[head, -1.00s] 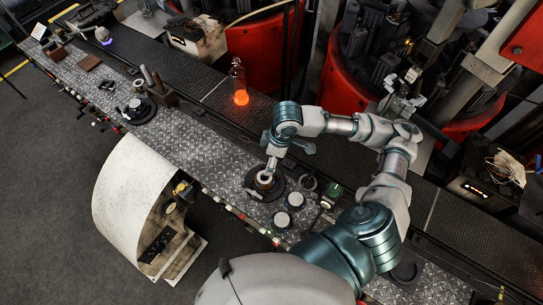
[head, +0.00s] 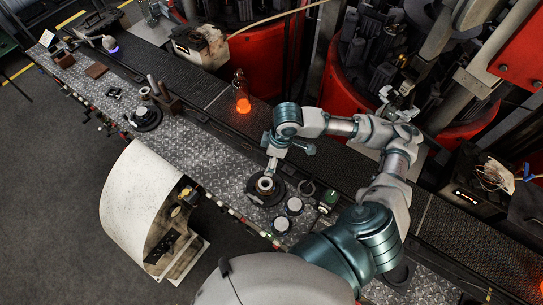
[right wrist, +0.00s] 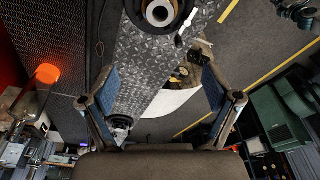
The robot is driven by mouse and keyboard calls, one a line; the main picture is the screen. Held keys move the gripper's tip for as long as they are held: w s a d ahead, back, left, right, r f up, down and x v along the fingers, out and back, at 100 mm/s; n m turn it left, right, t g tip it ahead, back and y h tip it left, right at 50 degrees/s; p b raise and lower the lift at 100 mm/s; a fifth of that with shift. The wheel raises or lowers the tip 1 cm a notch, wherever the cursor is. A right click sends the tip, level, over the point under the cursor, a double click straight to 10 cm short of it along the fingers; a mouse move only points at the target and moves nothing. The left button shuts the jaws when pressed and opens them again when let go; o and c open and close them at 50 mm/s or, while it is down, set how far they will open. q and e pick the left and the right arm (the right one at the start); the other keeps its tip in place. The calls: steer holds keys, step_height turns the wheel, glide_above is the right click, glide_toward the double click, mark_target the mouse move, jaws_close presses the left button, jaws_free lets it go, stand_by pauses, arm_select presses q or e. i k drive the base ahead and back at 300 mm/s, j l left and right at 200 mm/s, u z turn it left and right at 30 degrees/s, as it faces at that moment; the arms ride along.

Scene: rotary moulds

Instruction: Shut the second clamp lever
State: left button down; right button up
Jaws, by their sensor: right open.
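A round mould fixture (head: 265,186) with a pale ring on a dark disc sits on the diamond-plate bench. A similar fixture (head: 145,116) stands farther left along the bench. A pale ring fixture (right wrist: 160,11) is cut by that view's top edge. My left gripper is not in view.
Two round white-topped buttons (head: 294,205) and a green-topped device (head: 329,199) stand right of the nearer fixture. A glowing orange bottle-shaped lamp (head: 242,100) stands behind on the dark track. A curved white panel (head: 143,200) stands in front. Bare plate (head: 205,150) lies between the fixtures.

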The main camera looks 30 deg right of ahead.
mark_target(256, 199)
steer(key=k+j, duration=1.25)
